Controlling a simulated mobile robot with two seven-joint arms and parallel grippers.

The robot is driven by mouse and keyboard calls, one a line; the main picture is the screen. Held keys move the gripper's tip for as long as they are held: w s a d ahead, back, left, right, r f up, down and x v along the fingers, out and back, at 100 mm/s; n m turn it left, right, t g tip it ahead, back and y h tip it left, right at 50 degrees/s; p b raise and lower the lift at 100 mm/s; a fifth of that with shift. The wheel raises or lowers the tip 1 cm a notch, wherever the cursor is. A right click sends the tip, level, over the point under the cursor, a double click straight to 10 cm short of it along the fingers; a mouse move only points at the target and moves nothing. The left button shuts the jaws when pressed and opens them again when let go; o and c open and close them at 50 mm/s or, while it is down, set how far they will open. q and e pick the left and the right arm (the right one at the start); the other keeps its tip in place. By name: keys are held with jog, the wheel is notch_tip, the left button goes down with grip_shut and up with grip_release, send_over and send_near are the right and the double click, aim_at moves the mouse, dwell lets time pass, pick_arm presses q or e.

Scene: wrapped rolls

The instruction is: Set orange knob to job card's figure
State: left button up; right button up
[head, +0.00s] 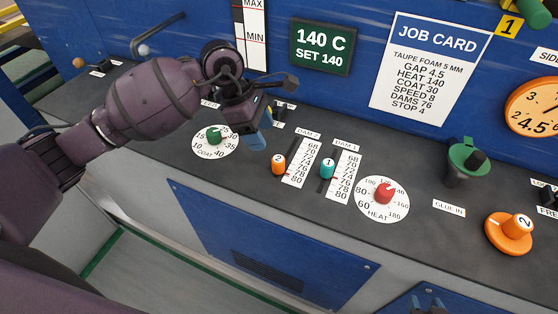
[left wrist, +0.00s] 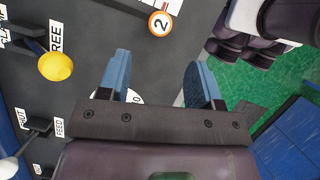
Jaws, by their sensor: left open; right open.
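An orange knob marked 2 (head: 278,163) stands beside the DAM 2 scale (head: 302,163), by its lower half; its exact figure is unclear. It also shows in the left wrist view (left wrist: 160,22), beyond the fingertips. Another orange knob marked 2 (head: 516,228) stands on an orange base at the right. The job card (head: 424,75) reads gap 4.5, heat 140, coat 30, speed 8, dams 76, stop 4. My left gripper (head: 259,130) is open and empty above the desk, behind and left of the DAM 2 knob. My right gripper (head: 428,302) is partly visible at the bottom edge, open.
A teal knob marked 1 (head: 327,168) stands by the DAM 1 scale. A green COAT knob (head: 213,136) sits left, a red HEAT knob (head: 384,192) right. A yellow ball (left wrist: 56,66) is left of my fingers.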

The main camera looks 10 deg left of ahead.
aim_at(276, 158)
pick_arm(q)
jog(key=x, duration=1)
jog(key=shift+d+f, duration=0.2)
grip_shut()
jog(key=shift+w, duration=0.1)
